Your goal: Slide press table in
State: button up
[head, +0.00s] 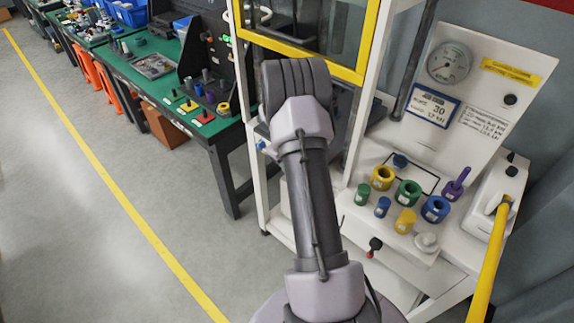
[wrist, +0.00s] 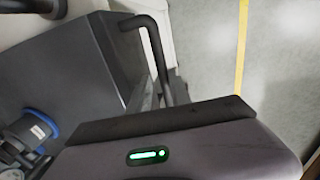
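The press table appears to be the dark grey slab (wrist: 70,75) in the wrist view. A dark bent bar handle (wrist: 160,45) stands out from its edge. A blue-ringed dark cylinder (wrist: 32,130) is at the lower left beside the grey surface. My gripper (wrist: 180,145) fills the bottom of the wrist view as a grey-purple body with a green light, just below the handle. Its fingertips do not show, so I cannot tell whether they touch the handle. In the head view my arm hides the gripper and much of the press (head: 302,47), which has a yellow-framed window.
A white bench (head: 440,175) at the right holds several coloured cylinders and a gauge (head: 449,62). A yellow post (head: 486,265) stands at far right. A green workbench (head: 150,85) with parts is at the left. Open grey floor (head: 90,220) with a yellow line lies left of my arm.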

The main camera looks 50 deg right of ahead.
jog(key=shift+o, duration=0.9)
jog(key=shift+d, duration=0.15)
jog(key=a+r+p, duration=0.1)
jog(key=r+p, duration=0.1)
jog(key=r, duration=0.6)
jog(key=a+r+p, duration=0.2)
jog(key=r, duration=0.7)
jog(key=shift+a, duration=0.3)
jog(key=shift+s, duration=0.1)
jog(key=shift+r, duration=0.1)
